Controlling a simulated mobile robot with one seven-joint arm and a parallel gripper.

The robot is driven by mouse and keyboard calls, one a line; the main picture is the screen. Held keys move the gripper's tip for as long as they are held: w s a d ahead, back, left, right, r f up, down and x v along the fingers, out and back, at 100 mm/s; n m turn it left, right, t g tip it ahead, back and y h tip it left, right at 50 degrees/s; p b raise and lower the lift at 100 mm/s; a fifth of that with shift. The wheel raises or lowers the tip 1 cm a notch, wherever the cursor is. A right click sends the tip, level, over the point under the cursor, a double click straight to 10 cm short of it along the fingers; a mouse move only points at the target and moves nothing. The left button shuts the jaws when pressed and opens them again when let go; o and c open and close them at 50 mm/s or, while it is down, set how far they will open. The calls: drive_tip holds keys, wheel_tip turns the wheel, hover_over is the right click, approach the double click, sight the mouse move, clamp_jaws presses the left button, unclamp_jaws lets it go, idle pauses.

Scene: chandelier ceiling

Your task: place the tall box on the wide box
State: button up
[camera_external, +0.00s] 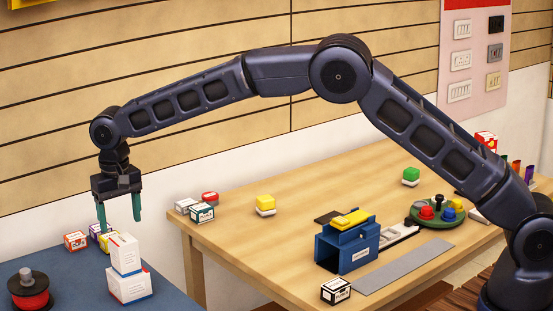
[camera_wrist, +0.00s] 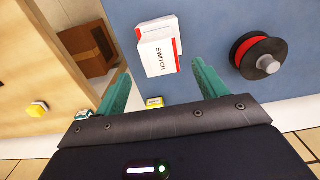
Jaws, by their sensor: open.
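The tall box (camera_external: 125,254), white with red and grey print, stands upright on top of the wide box (camera_external: 130,287) in the external view. The wide box is also white with printed sides, and its top is largely covered. In the wrist view the white boxes (camera_wrist: 158,50) overlap, with the word SWITCH showing. My gripper (camera_external: 119,221) is open and empty, pointing down above and slightly behind the stack. Its green fingers are apart from the boxes.
The boxes stand on a blue table (camera_external: 172,292). A red and black spool (camera_external: 30,289) stands to their left, and small cartons (camera_external: 76,241) lie behind them. A wooden table (camera_external: 290,217) to the right carries a blue device (camera_external: 347,245) and several small boxes.

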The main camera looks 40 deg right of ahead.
drive_tip(key=shift+r, duration=0.35)
drive_tip(key=shift+d+r, duration=0.3)
drive_tip(key=shift+r, duration=0.05)
drive_tip(key=s+d+r+t, duration=0.1)
drive_tip(key=s+d+r, duration=0.1)
drive_tip(key=d+r, duration=0.95)
drive_tip(key=s+d+r, duration=0.2)
drive_tip(key=d+r, duration=0.6)
drive_tip(key=d, duration=0.6)
drive_tip(key=s+d+r+t+y, duration=0.1)
drive_tip(key=s+d+r, duration=0.3)
drive_tip(key=s+d, duration=0.4)
drive_tip(key=s+d+r, duration=0.3)
drive_tip(key=s+d, duration=0.3)
drive_tip(key=d, duration=0.4)
drive_tip(key=s+d+f+t, duration=0.1)
drive_tip(key=s+d+f, duration=0.1)
drive_tip(key=s+d, duration=0.3)
drive_tip(key=s+d+f, duration=0.3)
drive_tip(key=s+d, duration=0.2)
drive_tip(key=s, duration=0.8)
drive_tip(key=s+d+f+t+h, duration=0.1)
drive_tip(key=s+d+f, duration=0.1)
drive_tip(key=s+d, duration=0.3)
drive_tip(key=s, duration=0.4)
drive_tip(key=shift+s+d+f+t, duration=0.15)
drive_tip(key=shift+s+d+t, duration=0.05)
drive_tip(key=shift+s+t, duration=0.15)
